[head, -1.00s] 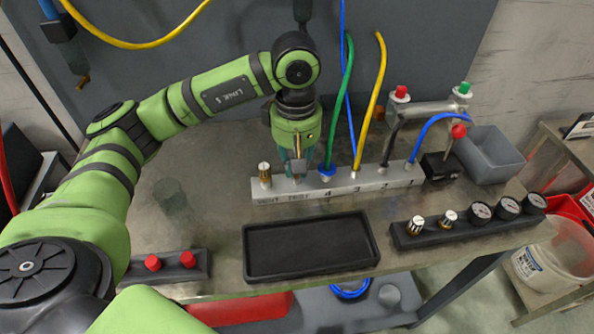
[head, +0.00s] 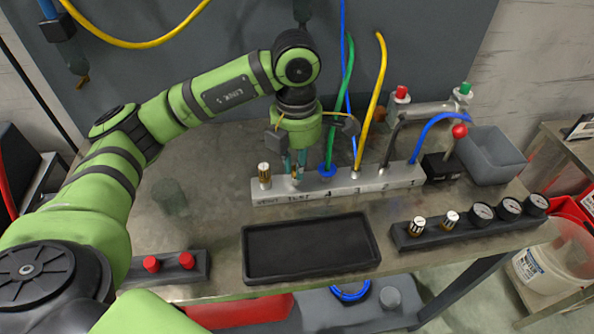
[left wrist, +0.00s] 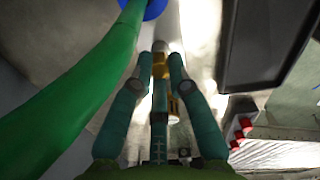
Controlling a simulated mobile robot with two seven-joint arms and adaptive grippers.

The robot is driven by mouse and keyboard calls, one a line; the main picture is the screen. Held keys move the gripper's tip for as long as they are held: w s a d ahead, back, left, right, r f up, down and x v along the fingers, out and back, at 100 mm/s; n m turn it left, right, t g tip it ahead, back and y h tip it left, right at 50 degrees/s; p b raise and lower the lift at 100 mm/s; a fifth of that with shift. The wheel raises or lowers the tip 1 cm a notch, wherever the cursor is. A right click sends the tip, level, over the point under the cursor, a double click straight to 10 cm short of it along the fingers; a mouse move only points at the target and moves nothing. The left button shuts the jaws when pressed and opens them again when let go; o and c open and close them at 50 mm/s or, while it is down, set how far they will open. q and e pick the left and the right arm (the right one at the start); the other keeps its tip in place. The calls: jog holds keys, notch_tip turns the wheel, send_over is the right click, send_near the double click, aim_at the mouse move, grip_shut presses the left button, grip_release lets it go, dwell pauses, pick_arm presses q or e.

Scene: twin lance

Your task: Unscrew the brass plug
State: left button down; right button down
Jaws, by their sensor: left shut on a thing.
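A metal manifold block (head: 330,189) stands at the back of the bench, with port labels that seem to read VENT, TEST and numbers. My left gripper (head: 297,176) points straight down at the TEST port, its teal fingers shut on the brass plug. In the left wrist view, the brass plug (left wrist: 160,68) shows between the fingertips of my left gripper (left wrist: 160,60), in line with them. The fingers hide much of it, and I cannot tell how far it sits in the port. My right gripper is not in view.
A brass fitting with a white top (head: 264,174) stands close left of the gripper. A green hose (head: 340,110) rises close on the right, beside yellow and blue hoses. An empty black tray (head: 311,248) lies in front. A gauge strip (head: 470,226) is at right.

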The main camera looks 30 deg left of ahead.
pick_arm(q)
jog(key=n, duration=0.4)
jog(key=shift+n, duration=0.4)
jog(key=n, duration=0.3)
jog(key=shift+p, duration=0.35)
jog(key=c, duration=1.4)
grip_release()
jog(key=shift+o, duration=0.2)
